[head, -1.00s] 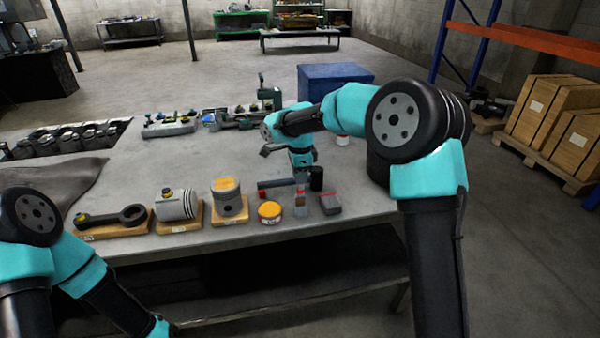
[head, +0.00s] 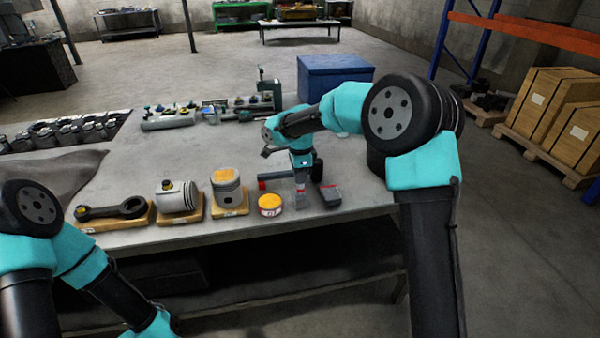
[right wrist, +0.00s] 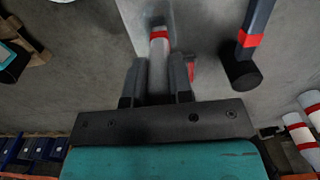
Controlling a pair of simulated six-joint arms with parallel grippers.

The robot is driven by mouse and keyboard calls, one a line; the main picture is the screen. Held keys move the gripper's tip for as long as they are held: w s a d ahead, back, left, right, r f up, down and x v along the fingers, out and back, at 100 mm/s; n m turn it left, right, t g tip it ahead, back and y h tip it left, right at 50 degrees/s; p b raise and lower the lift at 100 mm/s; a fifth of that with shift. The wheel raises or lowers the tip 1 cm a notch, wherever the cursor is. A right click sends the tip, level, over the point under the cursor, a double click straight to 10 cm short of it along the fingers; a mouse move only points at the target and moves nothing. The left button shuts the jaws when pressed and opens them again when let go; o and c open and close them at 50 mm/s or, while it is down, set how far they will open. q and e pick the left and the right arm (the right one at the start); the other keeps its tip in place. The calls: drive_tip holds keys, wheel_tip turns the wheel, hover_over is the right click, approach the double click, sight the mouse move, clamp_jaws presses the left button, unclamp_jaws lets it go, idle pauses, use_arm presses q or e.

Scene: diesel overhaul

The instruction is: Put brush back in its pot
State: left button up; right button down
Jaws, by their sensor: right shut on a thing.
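My right gripper (head: 301,173) points down over the near right part of the bench. It is shut on a slim pale grey thing with a red band, which I take for the brush (head: 300,197). The brush hangs roughly upright below the fingers, and its red-banded part also shows between the fingers in the right wrist view (right wrist: 159,42). Its lower end is too small to tell whether it touches the bench. A black upright cylinder (head: 317,171), perhaps the pot, stands close right of the gripper. My left gripper is out of view.
A yellow-topped tin (head: 270,204) sits just left of the brush and a dark grey block with red (head: 330,195) just right. A dark bar (head: 275,177) lies behind. A piston (head: 227,184) on wood stands further left.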

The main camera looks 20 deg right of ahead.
drive_tip(key=c, duration=0.9)
unclamp_jaws()
drive_tip(key=shift+r, duration=0.1)
wheel_tip(320, 180, up, 17)
drive_tip(key=shift+r, duration=0.1)
